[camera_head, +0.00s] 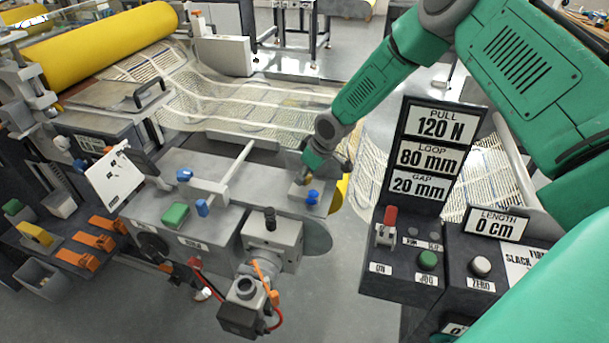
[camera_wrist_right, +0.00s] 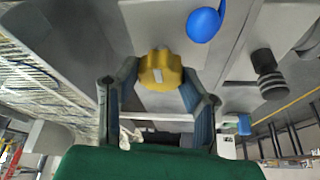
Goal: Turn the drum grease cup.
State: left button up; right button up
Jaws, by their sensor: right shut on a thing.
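The grease cup is a brass-yellow knurled cap with a pale mark on its face, in the middle of the right wrist view (camera_wrist_right: 160,72). My right gripper (camera_wrist_right: 160,88) has one finger on each side of the cup and is shut on it. In the head view my green right arm reaches in from the right, and the right gripper (camera_head: 316,160) points down at the far right end of the grey machine bed (camera_head: 262,188). The cup is mostly hidden there by the gripper. My left gripper is in neither view.
A blue knob (camera_head: 312,197) stands close beside the gripper and also shows in the wrist view (camera_wrist_right: 204,25). A black-topped post (camera_head: 270,218) stands nearer. The sign panel (camera_head: 421,152) and control box with a red switch (camera_head: 388,225) stand right of the gripper.

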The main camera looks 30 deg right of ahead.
jog(key=shift+d, duration=0.1)
dwell(0.3)
jog(key=o, duration=1.1)
jog(key=shift+o, duration=0.2)
jog(key=shift+d, duration=0.1)
jog(key=shift+s+r, duration=0.1)
jog(key=shift+r, duration=0.3)
jog(key=v, duration=1.1)
jog(key=shift+s+d+f, duration=0.1)
